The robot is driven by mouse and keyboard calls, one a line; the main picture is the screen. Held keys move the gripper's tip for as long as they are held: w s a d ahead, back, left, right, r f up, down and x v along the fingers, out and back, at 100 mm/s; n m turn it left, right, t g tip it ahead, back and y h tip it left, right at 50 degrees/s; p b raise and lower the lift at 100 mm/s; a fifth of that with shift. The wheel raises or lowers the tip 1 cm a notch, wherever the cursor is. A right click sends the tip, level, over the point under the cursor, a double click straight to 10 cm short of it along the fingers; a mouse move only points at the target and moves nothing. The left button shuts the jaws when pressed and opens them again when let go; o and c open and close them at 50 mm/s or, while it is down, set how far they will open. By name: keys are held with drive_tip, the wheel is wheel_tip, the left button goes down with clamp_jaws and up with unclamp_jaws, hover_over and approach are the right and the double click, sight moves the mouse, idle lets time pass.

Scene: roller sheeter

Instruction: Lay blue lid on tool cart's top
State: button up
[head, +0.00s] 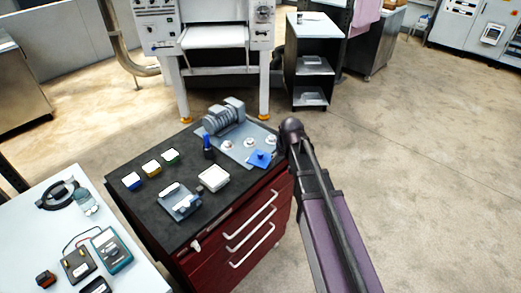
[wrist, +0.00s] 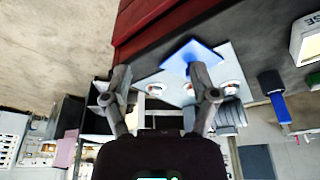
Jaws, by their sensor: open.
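In the wrist view the blue lid (wrist: 192,53) shows just beyond my gripper (wrist: 160,74). The gripper's fingers are spread with nothing between them, and the right finger overlaps the lid's near edge in the picture. I cannot tell whether they touch. In the head view my gripper cannot be made out; my purple arm stands at the cart's right.
Blue, yellow and green blocks (head: 152,168), a white box (head: 214,178), a grey device (head: 180,201) and a blue-handled tool (head: 208,147) stand on the cart. A motor-like unit (head: 224,115) is behind. A pale table (head: 60,240) with meters is at left.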

drive_tip(key=n+t+p, duration=0.1)
drive_tip(key=p, duration=0.2)
approach(261, 154)
wheel_tip(261, 154, up, 3)
drive_tip(key=d, duration=0.1)
drive_tip(key=shift+s+f+y, duration=0.2)
drive_tip(key=shift+s+y, duration=0.1)
drive_tip(key=shift+y, duration=0.1)
drive_tip(key=shift+f, duration=0.1)
drive_tip(key=b+x, duration=0.8)
drive_tip(key=shift+f, duration=0.2)
drive_tip(key=shift+w+f, duration=0.1)
drive_tip(key=shift+f, duration=0.05)
drive_tip(key=shift+b+x, duration=2.45)
drive_tip(key=shift+x, duration=0.05)
drive_tip(key=shift+a, duration=0.1)
clamp_jaws()
